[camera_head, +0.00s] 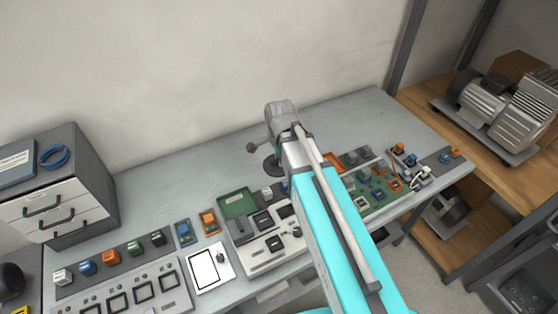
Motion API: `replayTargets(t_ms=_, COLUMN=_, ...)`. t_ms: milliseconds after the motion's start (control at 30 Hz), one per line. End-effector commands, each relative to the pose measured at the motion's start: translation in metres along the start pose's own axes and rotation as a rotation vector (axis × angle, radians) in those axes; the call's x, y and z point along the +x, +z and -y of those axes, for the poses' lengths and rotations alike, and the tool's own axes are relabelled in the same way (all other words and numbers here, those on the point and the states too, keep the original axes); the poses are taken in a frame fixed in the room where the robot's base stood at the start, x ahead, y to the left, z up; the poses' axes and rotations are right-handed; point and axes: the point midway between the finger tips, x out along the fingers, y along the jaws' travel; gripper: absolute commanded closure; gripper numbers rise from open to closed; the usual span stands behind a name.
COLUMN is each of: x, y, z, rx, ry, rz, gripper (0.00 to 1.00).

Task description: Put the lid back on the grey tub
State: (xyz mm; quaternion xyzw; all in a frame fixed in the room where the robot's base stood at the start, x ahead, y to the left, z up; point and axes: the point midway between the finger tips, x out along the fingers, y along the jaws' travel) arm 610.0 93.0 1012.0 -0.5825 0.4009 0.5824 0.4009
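My arm reaches over the workbench (160,190) from the lower right, and its grey wrist is over the back of the bench. The fingers of my gripper cannot be made out, so its opening does not show. A dark round disc (270,167) shows just below the wrist, partly covered by the arm; I cannot tell what it is. I cannot pick out a grey tub or its lid with certainty. My arm hides part of the bench's middle.
A drawer cabinet (60,190) stands at the left with a blue coil (54,156) on top. Small coloured parts, a white tablet (209,268), a green tray (237,204) and a green board (380,190) line the front. The back left is clear.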

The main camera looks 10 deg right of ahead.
Motion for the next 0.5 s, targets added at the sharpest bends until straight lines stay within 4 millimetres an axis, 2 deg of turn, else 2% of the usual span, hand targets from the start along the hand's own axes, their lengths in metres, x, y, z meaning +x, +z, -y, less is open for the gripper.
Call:
replayTargets(t_ms=267, x=-0.005, y=-0.038, z=0.041, rx=0.025, ry=0.000, rz=0.000, gripper=1.00)
replayTargets(t_ms=500, x=-0.011, y=-0.091, z=0.086, rx=0.056, ry=0.000, rz=0.000, gripper=1.00)
